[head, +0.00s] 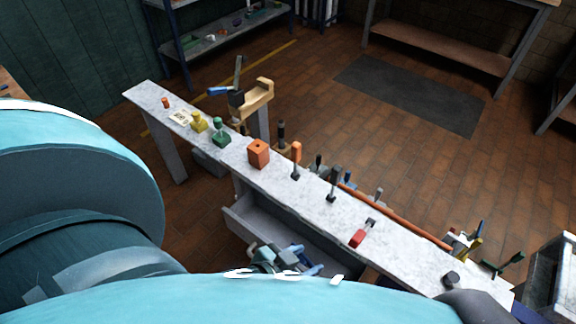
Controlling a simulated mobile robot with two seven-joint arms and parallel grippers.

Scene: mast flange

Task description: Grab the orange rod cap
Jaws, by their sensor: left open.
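A small orange cap (165,102) stands near the far left end of the narrow speckled bench (345,222), beside a pale label. It looks like a short cylinder; fine detail is too small to tell. My left arm fills the left and bottom of the head view. What shows of my left gripper (285,260) is a grey and blue cluster low in the middle, by the bench's open drawer; it is open and well away from the cap. My arm partly hides it. My right gripper is not in view.
Along the bench stand yellow (199,122) and green (221,134) pieces, an orange block (258,153), several upright tools and a red-handled tool (362,233). A clamp-like fixture (250,100) rises behind the bench. The drawer (290,228) sticks out in front.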

